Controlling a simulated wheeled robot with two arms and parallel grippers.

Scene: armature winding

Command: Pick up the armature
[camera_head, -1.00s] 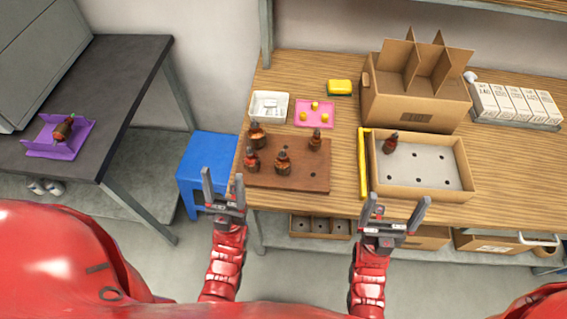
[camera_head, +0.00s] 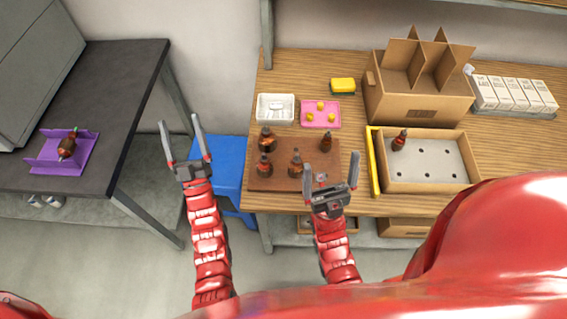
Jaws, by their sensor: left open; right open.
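Several dark, copper-brown armatures stand upright on a brown wooden board (camera_head: 262,184) on the wooden table. They include a back-left armature (camera_head: 267,139), a front-left one (camera_head: 264,166), a front-middle one (camera_head: 296,163) and a back-right one (camera_head: 326,142). Another armature (camera_head: 399,140) stands in the shallow cardboard tray. One more armature (camera_head: 67,147) lies in a purple holder (camera_head: 45,162) on the dark table at left. My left gripper (camera_head: 196,140) is open and empty, between the two tables. My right gripper (camera_head: 328,172) is open and empty at the board's front-right edge.
The cardboard tray (camera_head: 432,186) has a grey floor with holes. A yellow bar (camera_head: 373,162) lies along its left side. A divided cardboard box (camera_head: 418,105), white cartons (camera_head: 510,93), a white bin (camera_head: 276,107), a pink tray (camera_head: 318,122) and a yellow sponge (camera_head: 343,85) sit behind. A blue stool (camera_head: 228,165) stands between the tables.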

